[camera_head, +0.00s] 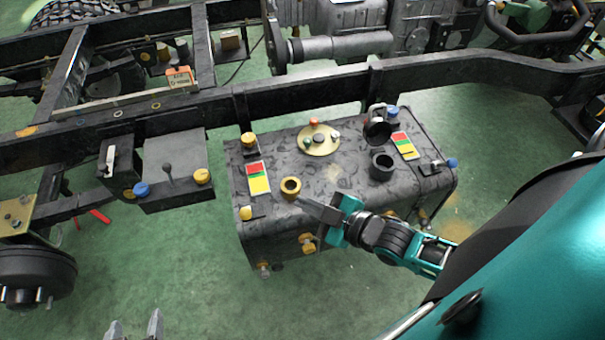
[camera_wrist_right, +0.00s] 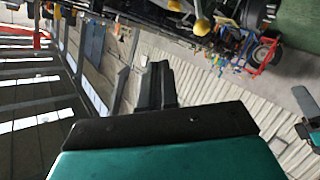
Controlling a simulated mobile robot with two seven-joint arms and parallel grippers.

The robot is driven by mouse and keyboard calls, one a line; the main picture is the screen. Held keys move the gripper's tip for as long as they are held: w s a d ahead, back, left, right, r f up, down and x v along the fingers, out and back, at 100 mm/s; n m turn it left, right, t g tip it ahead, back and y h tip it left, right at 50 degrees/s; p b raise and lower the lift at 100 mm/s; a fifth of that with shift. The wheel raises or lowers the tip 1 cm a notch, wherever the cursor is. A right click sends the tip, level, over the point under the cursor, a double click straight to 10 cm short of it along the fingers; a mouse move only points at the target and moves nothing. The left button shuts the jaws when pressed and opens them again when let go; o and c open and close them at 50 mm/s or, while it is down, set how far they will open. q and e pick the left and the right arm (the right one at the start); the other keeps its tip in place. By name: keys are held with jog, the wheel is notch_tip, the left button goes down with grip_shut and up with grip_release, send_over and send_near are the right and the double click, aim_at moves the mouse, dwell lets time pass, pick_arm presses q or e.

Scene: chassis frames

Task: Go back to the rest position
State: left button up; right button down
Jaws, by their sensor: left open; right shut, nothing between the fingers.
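My right gripper (camera_head: 318,210) reaches in from the right in the head view, in front of the top front edge of a black tank (camera_head: 300,220). Its fingers are together and empty; in the right wrist view the closed fingers (camera_wrist_right: 160,85) show with nothing between them. I cannot tell whether it touches the tank. My left gripper (camera_head: 134,326) shows only as two grey fingertips at the bottom left edge, apart and empty, over the green floor. The rest of the left arm is out of view.
The tank top carries a brass ring (camera_head: 291,187), a black filler neck (camera_head: 382,166) with a raised cap (camera_head: 377,127), and red-yellow labels. The black chassis rail (camera_head: 300,91) runs behind. A wheel hub (camera_head: 34,275) stands at left. Green floor (camera_head: 180,270) is open in front.

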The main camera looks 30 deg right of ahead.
dwell(0.4)
jog(key=s+a+f+m+g+h, duration=0.3)
jog(key=s+m, duration=0.1)
jog(key=m, duration=0.3)
jog(key=shift+m+h, duration=0.3)
jog(key=shift+m, duration=0.1)
